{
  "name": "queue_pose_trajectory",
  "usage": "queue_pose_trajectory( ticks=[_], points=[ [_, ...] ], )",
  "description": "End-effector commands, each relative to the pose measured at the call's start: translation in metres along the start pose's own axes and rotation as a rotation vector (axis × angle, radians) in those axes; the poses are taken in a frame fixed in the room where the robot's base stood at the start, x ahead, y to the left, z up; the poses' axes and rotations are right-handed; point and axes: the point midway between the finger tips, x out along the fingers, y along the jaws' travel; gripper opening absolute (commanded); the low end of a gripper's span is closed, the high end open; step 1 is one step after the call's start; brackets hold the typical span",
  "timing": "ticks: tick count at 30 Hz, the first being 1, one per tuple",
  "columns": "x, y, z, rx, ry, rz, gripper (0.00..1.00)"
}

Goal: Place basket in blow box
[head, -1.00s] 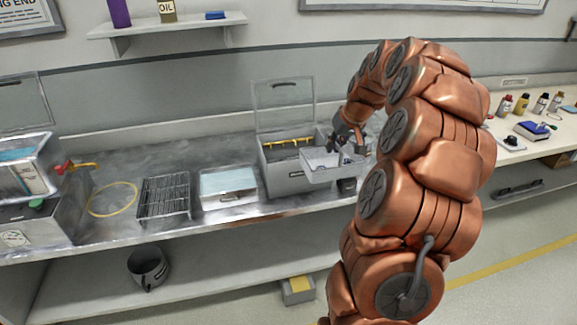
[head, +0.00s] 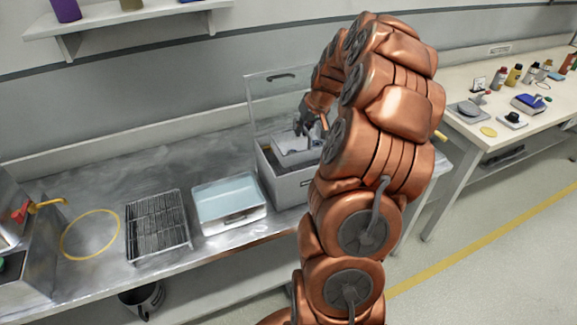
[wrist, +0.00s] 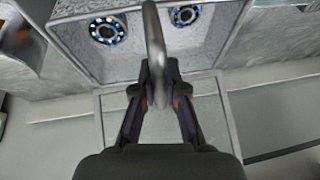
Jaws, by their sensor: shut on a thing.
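The light-grey basket (head: 290,158) hangs from my gripper (head: 309,130) over the blow box, the grey box (head: 288,190) on the bench. It appears at or just inside the open top; its exact depth is unclear. The box's clear lid (head: 262,98) stands raised behind. In the wrist view my gripper (wrist: 158,88) is shut on the basket's curved handle (wrist: 153,45), and the basket (wrist: 118,68) holds bearings with blue marks, two of them visible (wrist: 107,30). My arm hides the box's right side in the head view.
A tray with pale-blue contents (head: 230,203), a black wire rack (head: 157,225) and a yellow ring (head: 90,234) lie left of the box. A side table (head: 480,130) at right holds bottles. A wall shelf (head: 110,20) is above left.

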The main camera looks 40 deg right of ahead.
Motion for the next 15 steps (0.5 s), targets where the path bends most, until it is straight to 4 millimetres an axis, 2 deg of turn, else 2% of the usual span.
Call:
queue_pose_trajectory(
  ticks=[8, 15],
  points=[
    [0.021, 0.001, 0.008, -0.003, 0.0, -0.002, 0.0],
    [0.054, 0.004, 0.023, -0.004, -0.004, -0.005, 0.0]
  ],
)
